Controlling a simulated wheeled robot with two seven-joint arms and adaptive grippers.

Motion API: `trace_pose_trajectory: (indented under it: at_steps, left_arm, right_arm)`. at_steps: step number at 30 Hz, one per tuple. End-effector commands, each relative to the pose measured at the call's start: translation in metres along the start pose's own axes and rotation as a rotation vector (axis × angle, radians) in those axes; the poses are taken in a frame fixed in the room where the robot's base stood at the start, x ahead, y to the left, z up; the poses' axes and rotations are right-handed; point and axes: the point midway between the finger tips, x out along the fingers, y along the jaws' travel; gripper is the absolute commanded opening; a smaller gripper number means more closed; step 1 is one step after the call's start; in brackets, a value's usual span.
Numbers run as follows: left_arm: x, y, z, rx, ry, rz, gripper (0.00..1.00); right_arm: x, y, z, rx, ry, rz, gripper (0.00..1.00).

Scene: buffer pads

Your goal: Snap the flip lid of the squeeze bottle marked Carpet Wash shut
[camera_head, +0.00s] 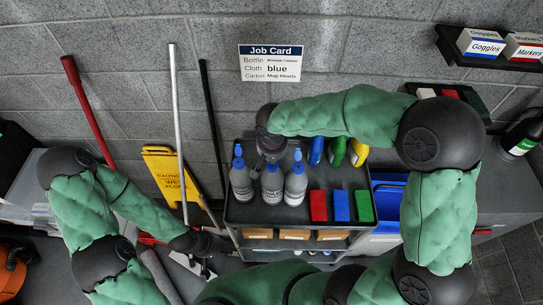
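Three grey bottles with blue tops stand in a row on the top tray of a dark cart (340,220): a left bottle (240,182), a middle bottle (272,188) and a right bottle (296,184). Their labels are too small to read, so I cannot tell which is Carpet Wash. My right gripper (269,160) hangs over the middle bottle and hides its top; whether it touches is unclear, and its fingers do not show clearly. My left gripper (216,244) is low beside the cart's left edge, away from the bottles; its dark fingers are hard to make out.
Red, blue and green blocks (341,206) lie right of the bottles, with blue, green and yellow items (337,151) behind. Cartons (294,234) fill the shelf below. A yellow wet-floor sign (170,175) and mop handles stand left. A job card (271,62) hangs on the wall.

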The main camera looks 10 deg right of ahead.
Motion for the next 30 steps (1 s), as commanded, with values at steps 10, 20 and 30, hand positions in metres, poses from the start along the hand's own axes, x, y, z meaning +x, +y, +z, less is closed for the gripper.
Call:
trace_pose_trajectory:
  at_steps: [10, 20, 30]
  left_arm:
    - [0.019, -0.007, -0.001, 0.0, 0.0, 0.0, 0.4]
    - [0.046, -0.016, -0.002, 0.0, 0.0, 0.0, 0.4]
    - [0.076, -0.027, -0.003, 0.0, 0.0, 0.0, 0.4]
  right_arm:
    - [0.003, 0.0, 0.003, -0.001, 0.045, 0.0, 0.0]
    - [0.006, 0.0, 0.007, -0.003, 0.112, -0.001, 0.0]
    - [0.009, 0.0, 0.012, -0.002, 0.187, -0.001, 0.0]
